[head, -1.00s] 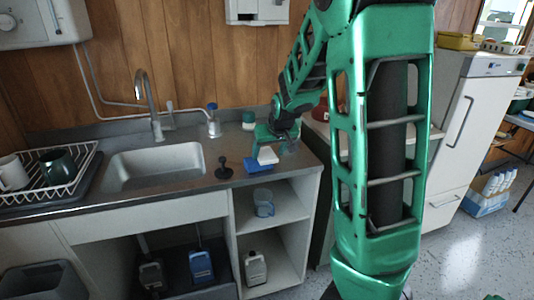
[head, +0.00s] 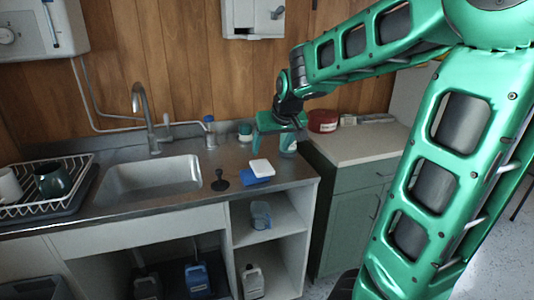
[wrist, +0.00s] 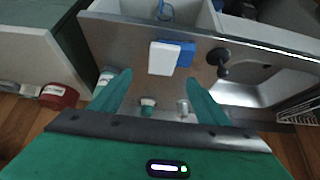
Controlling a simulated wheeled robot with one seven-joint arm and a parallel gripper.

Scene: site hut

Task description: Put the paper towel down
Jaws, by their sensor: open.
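A flat white piece, which looks like the paper towel (head: 261,166), lies against and partly over a blue block (head: 257,179) on the counter right of the sink. In the wrist view the white piece (wrist: 163,58) lies beyond my fingertips, with the blue block (wrist: 186,53) beside it. My gripper (head: 279,138) is above the counter's back right part, apart from the white piece. In the wrist view its two green fingers (wrist: 158,77) are spread, with nothing held between them. The underside of the white piece is hidden.
A black plunger-like thing (head: 220,181) stands left of the blue block, near the sink (head: 150,181). A bottle (head: 288,142) stands close to my gripper. A blue-capped bottle (head: 210,133) and a small jar (head: 245,133) stand at the back. A red tin (head: 322,121) sits on the right cabinet.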

